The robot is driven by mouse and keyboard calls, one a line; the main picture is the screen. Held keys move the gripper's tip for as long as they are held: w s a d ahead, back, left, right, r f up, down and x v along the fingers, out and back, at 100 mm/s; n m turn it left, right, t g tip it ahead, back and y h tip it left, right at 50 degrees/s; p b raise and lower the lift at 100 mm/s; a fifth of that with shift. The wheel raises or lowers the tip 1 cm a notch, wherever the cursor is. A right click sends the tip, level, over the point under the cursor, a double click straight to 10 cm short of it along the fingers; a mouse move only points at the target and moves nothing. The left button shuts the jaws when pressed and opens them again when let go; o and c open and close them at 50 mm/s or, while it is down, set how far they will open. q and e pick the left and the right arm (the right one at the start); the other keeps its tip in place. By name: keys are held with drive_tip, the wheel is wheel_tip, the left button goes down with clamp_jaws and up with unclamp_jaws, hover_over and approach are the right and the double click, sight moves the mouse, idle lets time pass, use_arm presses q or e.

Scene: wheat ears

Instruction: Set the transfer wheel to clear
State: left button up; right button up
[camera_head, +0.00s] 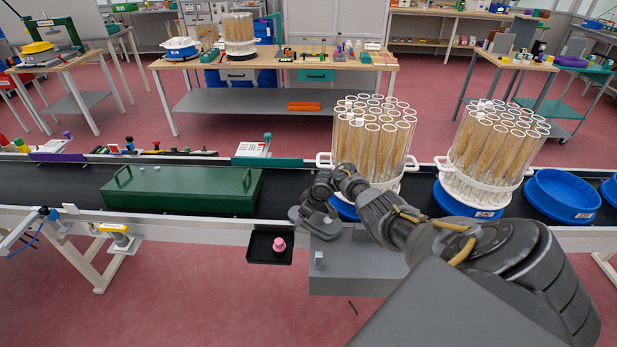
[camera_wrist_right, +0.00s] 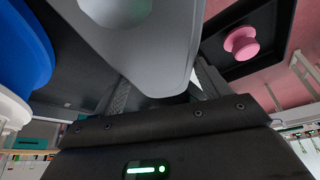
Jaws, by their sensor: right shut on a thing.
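My right gripper (camera_head: 312,212) reaches down over the near edge of the conveyor, at the grey housing (camera_head: 365,272). In the right wrist view my right gripper (camera_wrist_right: 163,88) has its fingers on both sides of a grey rounded bar (camera_wrist_right: 150,45), which I take to be part of the transfer wheel, and is shut on it. A pale round cap shows on top of the bar. The gripper and wrist hide most of the wheel in the head view, and I cannot read its setting. My left gripper is not in view.
A black tray (camera_head: 258,251) with a pink knob (camera_head: 279,244) is just left of the housing. A green lidded case (camera_head: 180,190) lies on the black conveyor (camera_head: 60,184). Two white racks of wheat tubes (camera_head: 376,140) stand in blue bases; an empty blue base (camera_head: 562,196) is farther right.

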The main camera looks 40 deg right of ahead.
sight(315, 219)
drive_tip(key=shift+s+a+n, duration=0.2)
drive_tip(key=shift+a+n, duration=0.15)
drive_tip(key=shift+n, duration=0.15)
drive_tip(key=o, duration=1.1)
drive_tip(key=p+v, duration=0.2)
drive_tip(key=v, duration=0.8)
drive_tip(key=shift+d+r+p, duration=0.15)
drive_tip(key=shift+r+p, duration=0.15)
drive_tip(key=shift+r, duration=0.05)
